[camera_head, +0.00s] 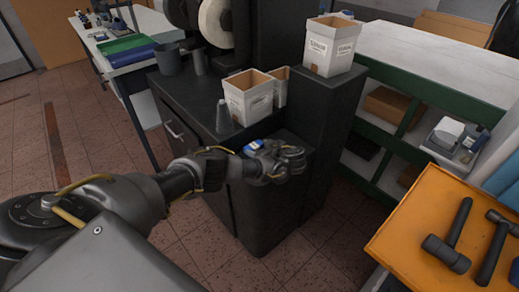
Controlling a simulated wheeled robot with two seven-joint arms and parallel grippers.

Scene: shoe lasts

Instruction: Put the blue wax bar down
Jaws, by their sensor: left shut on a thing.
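My left gripper (287,161) reaches in from the left over the front edge of the black cabinet. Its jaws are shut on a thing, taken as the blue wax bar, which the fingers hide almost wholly. A small blue patch with some white (253,146) shows just behind the gripper body. I cannot tell whether this is part of the bar or a separate thing on the cabinet. My right gripper is out of view.
A labelled white box (331,50) stands on the taller block. An orange board (415,215) with hammers (452,240) is at right.

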